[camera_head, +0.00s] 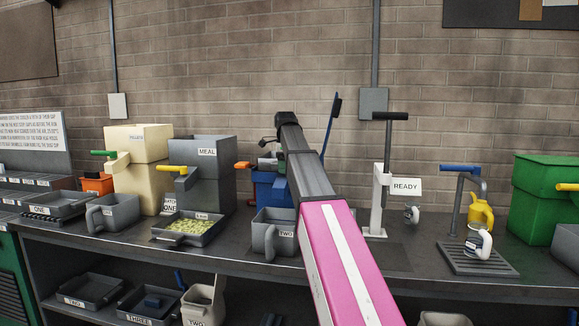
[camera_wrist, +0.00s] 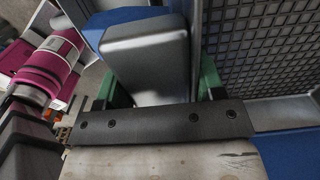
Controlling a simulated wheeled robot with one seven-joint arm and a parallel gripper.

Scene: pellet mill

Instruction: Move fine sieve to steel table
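In the wrist view, a dark square mesh in a grey frame with blue edges, which looks like the fine sieve (camera_wrist: 255,45), fills the right side close to my gripper. The green fingers of my gripper (camera_wrist: 155,88) stand on both sides of a grey block beside that frame and appear shut on it. In the head view, a narrow blue piece (camera_head: 331,125) shows right of my raised arm against the wall, perhaps the sieve edge-on. My arm hides the gripper there. The long dark grey bench (camera_head: 400,262) may be the steel table.
A blue hopper (camera_head: 264,188) and a grey jug (camera_head: 270,232) stand close behind my arm. A white-posted stand (camera_head: 378,200) and a drip grate (camera_head: 478,262) stand to the right. A pan of pellets (camera_head: 190,230) is left. Some bare bench lies between jug and grate.

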